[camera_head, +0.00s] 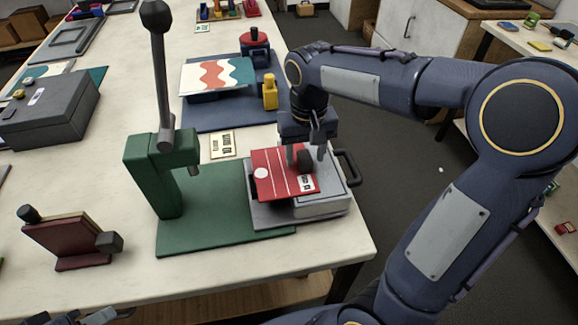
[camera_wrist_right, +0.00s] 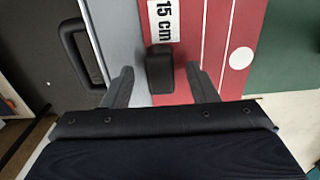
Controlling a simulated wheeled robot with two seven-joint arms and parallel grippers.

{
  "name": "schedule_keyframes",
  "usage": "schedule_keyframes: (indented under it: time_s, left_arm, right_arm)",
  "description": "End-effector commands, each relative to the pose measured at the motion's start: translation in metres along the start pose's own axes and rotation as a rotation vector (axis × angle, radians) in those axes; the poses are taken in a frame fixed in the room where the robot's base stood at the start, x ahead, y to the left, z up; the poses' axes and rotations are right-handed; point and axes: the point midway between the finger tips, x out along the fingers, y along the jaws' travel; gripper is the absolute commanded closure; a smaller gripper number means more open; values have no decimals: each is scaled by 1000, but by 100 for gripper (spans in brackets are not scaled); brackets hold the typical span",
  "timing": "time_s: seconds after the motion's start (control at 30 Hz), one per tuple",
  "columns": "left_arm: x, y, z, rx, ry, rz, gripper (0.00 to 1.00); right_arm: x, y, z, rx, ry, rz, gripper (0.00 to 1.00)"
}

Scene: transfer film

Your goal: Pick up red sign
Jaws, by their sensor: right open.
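The red sign (camera_head: 272,181) lies flat on a grey and white tray-like fixture (camera_head: 325,207) at the right of the table. It has white lines, a white dot and a "15 cm" label. In the right wrist view the red sign (camera_wrist_right: 213,40) carries a dark block-shaped knob (camera_wrist_right: 159,70). My right gripper (camera_head: 306,157) is open over the sign, pointing down. In the wrist view its fingers (camera_wrist_right: 160,85) stand on either side of the knob, with gaps visible. Only a small part of my left gripper (camera_head: 95,317) shows at the bottom left edge.
A green press (camera_head: 165,170) with a tall lever stands left of the fixture. A black handle (camera_head: 348,167) sticks out on the fixture's right. Behind are a blue base (camera_head: 215,118) with a wavy print and a yellow piece (camera_head: 270,92). A grey box (camera_head: 50,115) sits left.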

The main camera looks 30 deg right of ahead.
Motion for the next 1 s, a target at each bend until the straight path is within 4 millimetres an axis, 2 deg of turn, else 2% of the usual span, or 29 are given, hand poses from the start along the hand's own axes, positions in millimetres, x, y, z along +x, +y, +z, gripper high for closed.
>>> schedule_keyframes:
  time_s: [0.17,0.5,0.57,0.83,1.0]
  left_arm:
    - [0,0,0,0,0,0,64]
    - [0,0,0,0,0,0,64]
    - [0,0,0,0,0,0,64]
    - [0,0,0,0,0,0,64]
    - [-1,0,-1,0,0,0,64]
  right_arm:
    - [0,0,0,0,0,0,47]
    - [0,0,0,0,1,-1,92]
    - [0,0,0,0,1,-1,98]
    - [-2,0,0,0,2,-1,98]
    - [-15,0,-1,0,4,-2,98]
